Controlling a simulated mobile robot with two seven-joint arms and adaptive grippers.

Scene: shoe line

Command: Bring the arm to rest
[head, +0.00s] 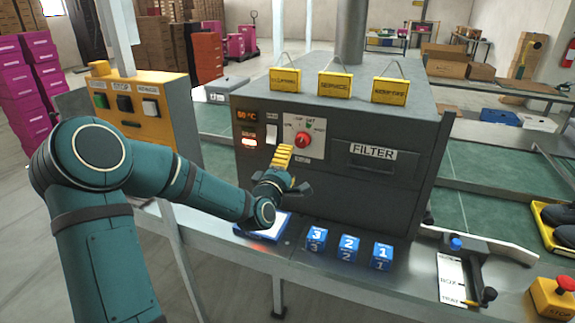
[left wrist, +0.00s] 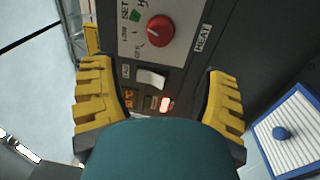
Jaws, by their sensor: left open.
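My left arm comes in from the left in the head view, and its gripper (head: 287,165) is in front of the dark machine (head: 400,190). In the left wrist view the two yellow fingers of the left gripper (left wrist: 160,100) are wide apart with nothing between them. Beyond them is the machine's panel with a red knob (left wrist: 160,30), a light rocker switch (left wrist: 151,79) and a lit red-orange switch (left wrist: 166,104). The red knob also shows in the head view (head: 302,139), just above the fingers. I cannot tell whether the fingers touch the panel. My right gripper is in neither view.
Blue numbered blocks (head: 348,248) stand on the ledge before the machine. A blue-edged white tray (head: 264,226) lies below my left gripper. A lever fixture (head: 466,268) and a red stop button (head: 566,284) are at the right. A yellow control box (head: 135,105) stands at the left.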

